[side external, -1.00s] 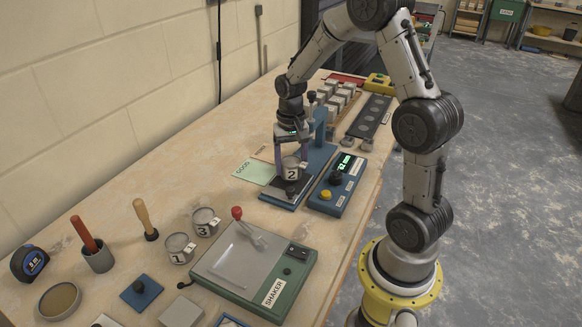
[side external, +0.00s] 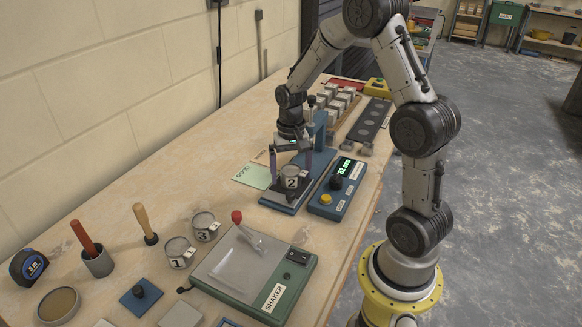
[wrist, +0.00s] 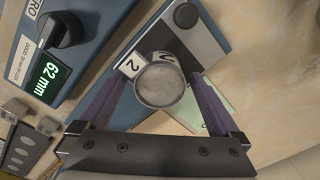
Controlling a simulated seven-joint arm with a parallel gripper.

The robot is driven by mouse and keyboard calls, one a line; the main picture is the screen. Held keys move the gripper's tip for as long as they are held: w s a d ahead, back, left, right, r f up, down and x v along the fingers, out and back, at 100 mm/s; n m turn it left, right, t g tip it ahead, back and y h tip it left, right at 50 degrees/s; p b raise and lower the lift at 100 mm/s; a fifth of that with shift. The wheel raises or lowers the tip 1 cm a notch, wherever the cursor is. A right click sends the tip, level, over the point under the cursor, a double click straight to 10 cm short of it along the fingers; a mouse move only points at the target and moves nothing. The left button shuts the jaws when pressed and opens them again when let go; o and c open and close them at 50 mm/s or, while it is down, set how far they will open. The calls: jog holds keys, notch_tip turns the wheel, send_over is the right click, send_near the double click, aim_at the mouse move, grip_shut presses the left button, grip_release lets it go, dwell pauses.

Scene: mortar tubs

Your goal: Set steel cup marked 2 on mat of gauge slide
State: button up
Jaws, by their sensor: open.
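The steel cup marked 2 (side external: 291,177) stands upright on the dark mat of the gauge slide (side external: 283,207). In the wrist view the cup (wrist: 159,85) shows a round grey top, with its number tag beside it. My gripper (side external: 290,170) is open, its two purple fingers around the cup. In the wrist view the fingers (wrist: 155,104) lie to either side of the cup with gaps between. The mat (wrist: 182,32) shows partly past the cup; the rest is hidden under it.
The gauge box (side external: 337,188) with its green 62 mm display stands right of the slide. Cups 1 (side external: 178,253) and 3 (side external: 205,227) stand near the shaker (side external: 256,270). A green GOOD card (side external: 253,175) lies left of the slide.

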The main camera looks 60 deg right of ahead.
aim_at(291, 169)
notch_tip(291, 169, up, 12)
jog(key=s+a+r+n+t, duration=0.2)
jog(key=s+a+r+n, duration=0.1)
jog(key=s+a+n, duration=0.2)
jog(key=s+a+r+n+t, duration=0.3)
jog(key=s+a+n, duration=0.2)
jog(key=s+a, duration=0.5)
jog(key=shift+s+a+t, duration=0.3)
jog(key=shift+s, duration=0.55)
